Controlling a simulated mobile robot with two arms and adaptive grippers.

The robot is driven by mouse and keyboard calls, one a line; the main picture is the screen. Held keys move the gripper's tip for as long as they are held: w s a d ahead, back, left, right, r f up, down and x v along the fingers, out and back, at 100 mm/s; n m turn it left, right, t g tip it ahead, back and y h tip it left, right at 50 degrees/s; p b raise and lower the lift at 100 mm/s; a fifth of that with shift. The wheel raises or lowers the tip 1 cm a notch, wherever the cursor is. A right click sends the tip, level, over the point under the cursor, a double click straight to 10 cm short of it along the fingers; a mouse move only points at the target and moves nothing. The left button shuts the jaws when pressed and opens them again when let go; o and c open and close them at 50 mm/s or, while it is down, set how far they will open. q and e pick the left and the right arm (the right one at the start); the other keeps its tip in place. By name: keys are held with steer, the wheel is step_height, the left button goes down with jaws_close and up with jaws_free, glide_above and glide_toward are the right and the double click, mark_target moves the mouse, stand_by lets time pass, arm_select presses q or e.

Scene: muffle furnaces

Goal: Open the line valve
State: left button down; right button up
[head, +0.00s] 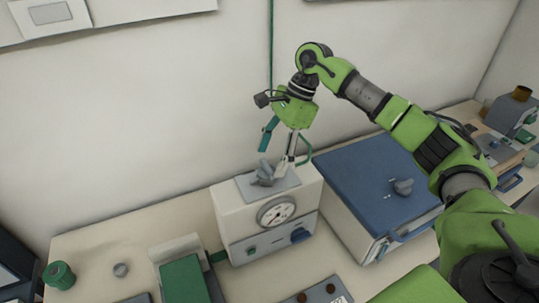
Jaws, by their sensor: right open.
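A white box with a round gauge (276,211) stands on the bench against the wall. On its top, a grey plate carries a grey lever-like knob (264,174), which looks like the line valve. My right gripper (277,158) points down just above this knob, with its fingers spread and nothing between them. It appears apart from the knob, though the exact gap cannot be told. A thin green line (271,45) runs down the wall behind the gripper, and its lower end is hidden. My left gripper is not in view.
A green block (184,280), a green-capped jar (59,275) and a small grey piece (121,269) lie on the left. Bare bench (130,240) shows left of the gauge box.

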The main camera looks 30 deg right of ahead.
steer(key=shift+x, duration=0.95)
steer(key=shift+c, duration=0.4)
steer(key=c, duration=1)
steer(key=shift+c, duration=0.2)
